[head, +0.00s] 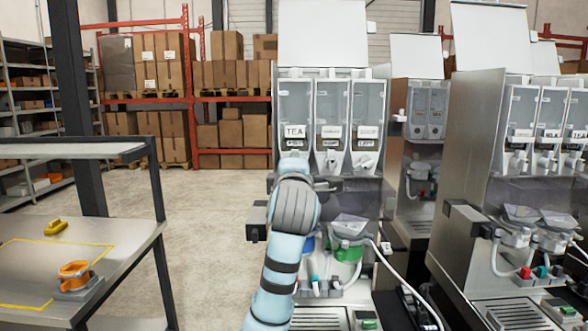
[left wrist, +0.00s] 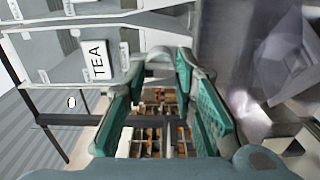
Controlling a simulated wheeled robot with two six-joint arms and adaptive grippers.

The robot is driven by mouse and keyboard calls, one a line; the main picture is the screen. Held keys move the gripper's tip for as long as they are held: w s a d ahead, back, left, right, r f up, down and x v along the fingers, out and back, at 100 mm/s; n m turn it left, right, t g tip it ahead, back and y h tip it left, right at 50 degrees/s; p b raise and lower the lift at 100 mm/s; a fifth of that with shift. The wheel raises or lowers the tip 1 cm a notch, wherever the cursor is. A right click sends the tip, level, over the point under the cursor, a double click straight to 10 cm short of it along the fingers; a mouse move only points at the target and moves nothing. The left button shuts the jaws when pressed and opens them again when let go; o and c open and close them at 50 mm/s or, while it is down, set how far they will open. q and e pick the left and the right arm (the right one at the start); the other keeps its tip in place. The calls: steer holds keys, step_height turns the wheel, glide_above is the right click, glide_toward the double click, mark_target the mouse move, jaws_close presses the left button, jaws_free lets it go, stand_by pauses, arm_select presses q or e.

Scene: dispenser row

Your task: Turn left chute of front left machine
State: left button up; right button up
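The front left machine (head: 322,35) stands in the middle of the head view with three clear canisters side by side. Its left canister (head: 294,105) is labelled TEA. The left chute is mostly hidden behind my wrist in the head view. My left arm rises from below, with its gripper just under the TEA label. In the left wrist view the TEA label (left wrist: 98,60) appears turned sideways. My left gripper's (left wrist: 161,66) two green fingers stand apart, with the pale chute (left wrist: 160,54) at their tips; contact is unclear. My right gripper is not in view.
Another machine (head: 480,130) stands close on the right, and one more (head: 417,95) behind. The front left machine's middle chute (head: 331,160) and right chute (head: 363,160) are beside my wrist. A metal table (head: 110,262) with an orange part (head: 74,270) is at left.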

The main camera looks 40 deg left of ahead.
arm_select(q)
steer(key=o, duration=0.5)
steer(key=shift+w+f, duration=0.1)
steer(key=shift+c, duration=0.2)
steer(key=shift+d, duration=0.15)
steer(key=v, duration=0.8)
